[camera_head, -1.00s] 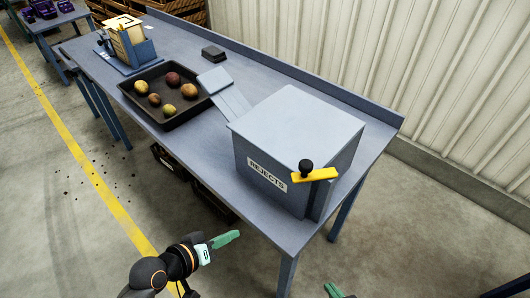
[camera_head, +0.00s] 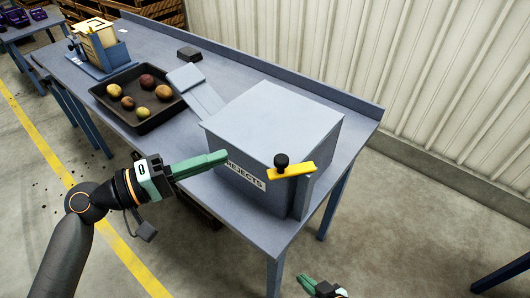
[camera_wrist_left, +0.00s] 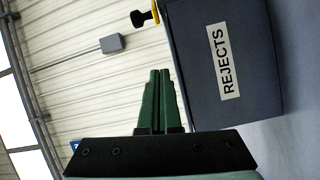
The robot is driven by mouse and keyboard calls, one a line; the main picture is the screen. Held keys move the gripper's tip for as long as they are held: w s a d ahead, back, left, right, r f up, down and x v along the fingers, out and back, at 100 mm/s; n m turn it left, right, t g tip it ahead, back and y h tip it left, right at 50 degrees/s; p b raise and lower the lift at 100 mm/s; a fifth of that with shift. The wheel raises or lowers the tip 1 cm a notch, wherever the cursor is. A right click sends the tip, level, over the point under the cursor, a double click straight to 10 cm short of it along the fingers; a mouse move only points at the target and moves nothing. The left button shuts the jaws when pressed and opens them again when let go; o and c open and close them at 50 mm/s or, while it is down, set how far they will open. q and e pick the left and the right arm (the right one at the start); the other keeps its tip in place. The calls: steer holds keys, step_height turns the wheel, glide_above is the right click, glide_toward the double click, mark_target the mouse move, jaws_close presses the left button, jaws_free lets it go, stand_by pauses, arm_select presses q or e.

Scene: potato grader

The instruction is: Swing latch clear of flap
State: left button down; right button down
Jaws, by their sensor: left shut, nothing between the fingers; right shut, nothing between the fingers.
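The yellow latch (camera_head: 292,171) with a black knob (camera_head: 281,160) sits at the upper front corner of the grey box marked REJECTS (camera_head: 270,115). In the left wrist view the knob (camera_wrist_left: 138,19) shows at the top, beside the box (camera_wrist_left: 262,70). A separate flap cannot be made out clearly. My left gripper (camera_head: 226,156) is shut and empty, in front of the label side and left of the latch. It shows in the left wrist view (camera_wrist_left: 159,72) too. My right gripper (camera_head: 304,279) is shut and empty, low at the bottom edge, partly out of view.
The box stands on a long blue-grey table (camera_head: 236,219). Left of it are a sloping chute (camera_head: 203,98) and a black tray (camera_head: 160,119) with several potatoes. A small black block (camera_head: 189,54) lies behind.

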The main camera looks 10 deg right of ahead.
arm_select(q)
steer(key=shift+g+h, duration=0.4)
steer(key=d+r, duration=0.1)
steer(key=d, duration=0.2)
steer(key=w+d+r+p, duration=0.1)
steer(key=d, duration=0.3)
steer(key=d+r+p, duration=0.1)
steer(key=d, duration=0.2)
steer(key=shift+w+d, duration=0.2)
steer(key=shift+w, duration=0.2)
steer(key=s, duration=0.1)
steer(key=s+p, duration=0.1)
steer(key=s+a+f, duration=0.1)
steer(key=s, duration=0.1)
steer(key=shift+p, duration=0.35)
